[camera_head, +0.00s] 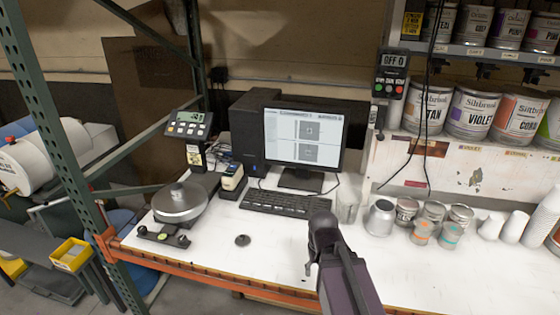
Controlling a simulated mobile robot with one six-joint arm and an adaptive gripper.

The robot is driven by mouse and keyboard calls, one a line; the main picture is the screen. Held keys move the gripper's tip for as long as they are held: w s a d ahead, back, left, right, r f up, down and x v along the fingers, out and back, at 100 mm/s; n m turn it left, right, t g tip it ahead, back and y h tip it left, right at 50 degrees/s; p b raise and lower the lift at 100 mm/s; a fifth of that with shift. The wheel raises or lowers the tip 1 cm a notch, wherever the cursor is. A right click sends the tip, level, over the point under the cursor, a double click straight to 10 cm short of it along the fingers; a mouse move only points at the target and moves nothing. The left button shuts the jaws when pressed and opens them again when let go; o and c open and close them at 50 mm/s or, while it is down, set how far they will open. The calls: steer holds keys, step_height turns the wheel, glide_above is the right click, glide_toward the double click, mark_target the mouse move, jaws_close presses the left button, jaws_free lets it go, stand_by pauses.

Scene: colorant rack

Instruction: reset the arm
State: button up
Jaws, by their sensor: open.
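My arm rises from the bottom edge, right of centre, over the front of the white bench. Its dark end is in front of the keyboard and monitor. My gripper (309,268) is only partly seen at the left side of this dark end, small and mostly hidden by the arm. It is open, with nothing seen in it, and appears over the bare bench top.
A scale (181,203), keyboard (288,203) and monitor (304,139) stand left and behind. Small cans (380,218) and paper cups (512,228) stand right, below the colorant shelf (470,160). A green rack post (55,120) stands left. The front middle bench is mostly clear.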

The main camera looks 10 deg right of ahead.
steer(key=shift+f+b, duration=0.9)
steer(key=shift+f, duration=0.45)
